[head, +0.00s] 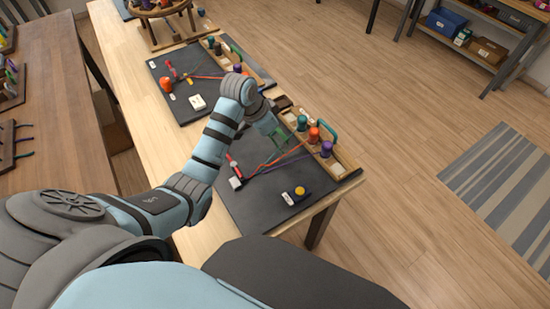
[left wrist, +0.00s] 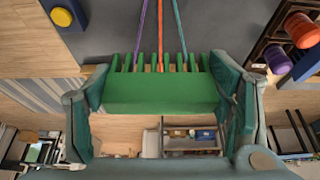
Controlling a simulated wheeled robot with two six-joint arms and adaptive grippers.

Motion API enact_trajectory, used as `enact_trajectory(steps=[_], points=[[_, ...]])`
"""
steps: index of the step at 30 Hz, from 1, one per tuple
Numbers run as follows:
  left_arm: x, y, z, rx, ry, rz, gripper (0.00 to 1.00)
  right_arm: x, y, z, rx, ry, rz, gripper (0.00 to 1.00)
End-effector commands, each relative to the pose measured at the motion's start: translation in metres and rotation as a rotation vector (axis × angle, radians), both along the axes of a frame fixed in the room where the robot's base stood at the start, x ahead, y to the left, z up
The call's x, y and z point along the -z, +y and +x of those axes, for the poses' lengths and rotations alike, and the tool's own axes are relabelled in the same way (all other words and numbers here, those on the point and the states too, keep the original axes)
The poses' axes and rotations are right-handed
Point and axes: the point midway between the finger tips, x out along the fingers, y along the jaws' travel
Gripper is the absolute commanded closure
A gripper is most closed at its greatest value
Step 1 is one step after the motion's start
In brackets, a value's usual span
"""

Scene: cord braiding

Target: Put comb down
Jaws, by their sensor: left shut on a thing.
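My left gripper (head: 272,127) is shut on a green comb (left wrist: 160,95). In the left wrist view the comb lies crosswise between the two fingers, teeth toward the mat. Purple (left wrist: 141,40), orange (left wrist: 160,38) and teal (left wrist: 179,35) cords run to the teeth; I cannot tell whether they pass between them. In the head view the gripper is above the near dark mat (head: 258,208), left of the bobbin rack, and the cords fan from a red clamp (head: 232,161) toward the bobbins. My right gripper is not in view.
A wooden rack (head: 345,165) holds green (head: 302,122), orange (head: 314,135) and purple (head: 327,149) bobbins along the mat's right side. A yellow button (head: 299,191) sits near the front edge. A similar station with a mat (head: 183,112) lies farther along the table.

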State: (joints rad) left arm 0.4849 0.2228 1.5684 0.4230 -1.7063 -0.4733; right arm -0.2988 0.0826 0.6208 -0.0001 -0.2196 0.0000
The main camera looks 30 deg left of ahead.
Motion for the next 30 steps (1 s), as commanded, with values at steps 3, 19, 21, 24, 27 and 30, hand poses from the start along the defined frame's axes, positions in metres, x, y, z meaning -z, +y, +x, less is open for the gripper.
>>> enact_trajectory(steps=[3, 19, 21, 24, 27, 30], points=[[0.041, 0.0, 0.0, -0.001, 0.002, -0.001, 0.58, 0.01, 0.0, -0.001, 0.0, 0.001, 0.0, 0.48], [0.102, 0.0, 0.0, -0.001, -0.002, 0.002, 0.58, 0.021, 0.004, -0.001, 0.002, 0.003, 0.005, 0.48], [0.102, 0.0, 0.0, -0.001, -0.002, 0.001, 0.58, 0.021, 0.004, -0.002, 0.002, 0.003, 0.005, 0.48], [0.104, 0.0, 0.0, -0.001, -0.002, 0.001, 0.23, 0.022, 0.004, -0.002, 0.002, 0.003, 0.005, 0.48], [0.104, 0.0, 0.0, -0.001, -0.002, 0.001, 0.07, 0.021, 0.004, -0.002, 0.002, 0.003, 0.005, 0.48], [0.104, 0.0, 0.0, -0.001, -0.002, 0.001, 0.06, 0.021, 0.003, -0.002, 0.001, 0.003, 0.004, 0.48]])
